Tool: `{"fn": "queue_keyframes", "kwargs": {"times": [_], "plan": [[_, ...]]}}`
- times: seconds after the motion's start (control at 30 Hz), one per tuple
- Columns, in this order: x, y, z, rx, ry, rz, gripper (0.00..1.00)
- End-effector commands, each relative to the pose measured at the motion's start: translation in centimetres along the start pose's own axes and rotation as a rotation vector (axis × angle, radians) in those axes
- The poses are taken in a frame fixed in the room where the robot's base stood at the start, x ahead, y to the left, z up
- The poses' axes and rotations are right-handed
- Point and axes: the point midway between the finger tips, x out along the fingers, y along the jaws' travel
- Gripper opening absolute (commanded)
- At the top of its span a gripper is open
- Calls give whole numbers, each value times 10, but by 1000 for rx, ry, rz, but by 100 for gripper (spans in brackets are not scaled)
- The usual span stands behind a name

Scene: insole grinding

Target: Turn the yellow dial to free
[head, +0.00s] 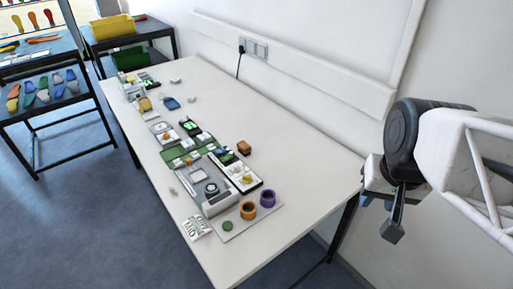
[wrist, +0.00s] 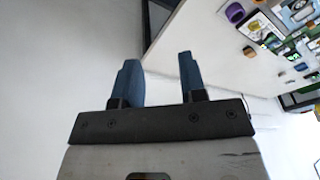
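A small yellow round piece (head: 247,179), which may be the yellow dial, sits in a black-edged white tray (head: 228,164) near the table's front end. Its setting is too small to read. My gripper (wrist: 158,60) is open and empty, with two blue fingers apart in the wrist view. In the head view my gripper hangs beyond the table's right edge, well away from the yellow piece.
An orange ring (head: 248,210), a purple ring (head: 267,198) and a grey device (head: 211,187) stand near the table's front end. The white table (head: 290,135) is bare along its wall side. Shelves with insoles (head: 45,90) stand at the left.

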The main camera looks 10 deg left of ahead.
Motion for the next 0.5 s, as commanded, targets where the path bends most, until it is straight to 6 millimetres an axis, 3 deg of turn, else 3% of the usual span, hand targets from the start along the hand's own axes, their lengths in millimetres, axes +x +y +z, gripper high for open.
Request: {"fn": "queue_keyframes", "kwargs": {"times": [0.5], "plan": [[38,-56,-70,318,-83,-105,38]]}}
